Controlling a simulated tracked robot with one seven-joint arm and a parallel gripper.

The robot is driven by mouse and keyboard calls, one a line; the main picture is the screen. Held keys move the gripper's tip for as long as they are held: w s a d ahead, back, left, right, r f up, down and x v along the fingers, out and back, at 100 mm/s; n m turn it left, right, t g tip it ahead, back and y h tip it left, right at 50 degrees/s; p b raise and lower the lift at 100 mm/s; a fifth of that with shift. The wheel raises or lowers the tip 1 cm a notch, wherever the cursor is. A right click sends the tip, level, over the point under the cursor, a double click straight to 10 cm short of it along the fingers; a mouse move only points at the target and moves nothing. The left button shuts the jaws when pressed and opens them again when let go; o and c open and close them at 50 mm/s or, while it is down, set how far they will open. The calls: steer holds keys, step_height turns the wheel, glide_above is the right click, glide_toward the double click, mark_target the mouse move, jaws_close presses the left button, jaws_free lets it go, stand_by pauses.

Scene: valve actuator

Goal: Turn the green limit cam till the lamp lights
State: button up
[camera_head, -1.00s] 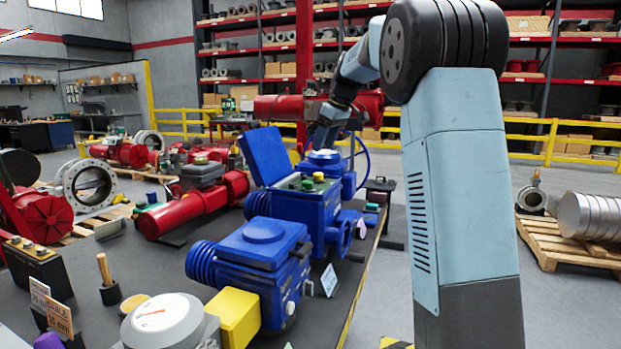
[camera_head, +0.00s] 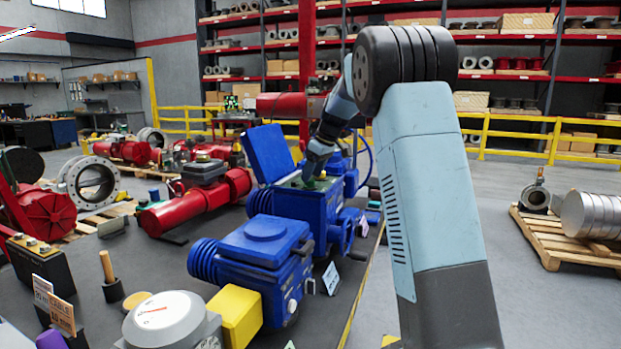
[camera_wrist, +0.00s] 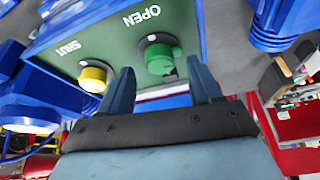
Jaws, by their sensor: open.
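The green cam (camera_wrist: 159,57) is a round knob on a green panel (camera_wrist: 120,45), beside the word OPEN in the wrist view. A yellow cam (camera_wrist: 94,76) sits to its left, by the word SHUT. My gripper (camera_wrist: 162,82) is open and empty, its two fingers pointing at the panel. The green cam shows between and just beyond the fingertips, with no clear contact. In the head view my gripper (camera_head: 314,174) is over the open blue actuator (camera_head: 312,211), hiding part of its panel. I cannot make out a lamp.
The actuator's raised blue lid (camera_head: 269,155) stands just left of my gripper. A closed blue unit (camera_head: 258,245), a yellow block (camera_head: 238,315) and a grey gauge (camera_head: 163,318) are nearer on the dark bench. A blue handwheel (camera_head: 364,160) is behind at right.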

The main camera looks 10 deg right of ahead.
steer(key=shift+x, duration=1.05)
steer(key=shift+c, duration=0.3)
steer(key=c, duration=1)
